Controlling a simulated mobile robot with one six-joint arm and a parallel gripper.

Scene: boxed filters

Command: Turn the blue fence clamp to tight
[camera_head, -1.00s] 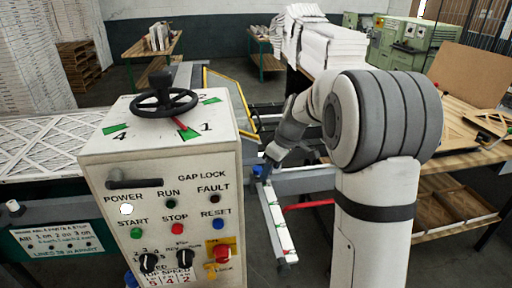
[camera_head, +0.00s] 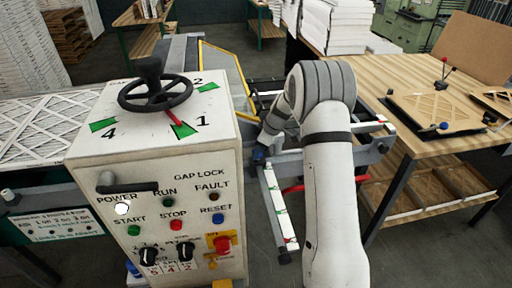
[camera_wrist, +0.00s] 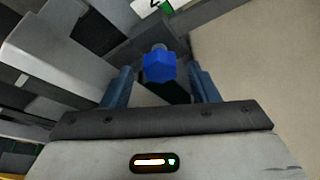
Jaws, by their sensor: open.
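The blue fence clamp (camera_wrist: 159,66) is a faceted blue knob on a short grey stem. In the wrist view it sits between the two blue-grey fingers of my gripper (camera_wrist: 161,84), with gaps on both sides. The fingers are open and do not appear to touch it. My gripper is mostly hidden behind my arm there.
A control cabinet (camera_head: 160,150) with a black handwheel (camera_head: 155,92) stands close left of the clamp. A wooden table (camera_head: 420,70) with a framed filter board (camera_head: 437,113) is at the right.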

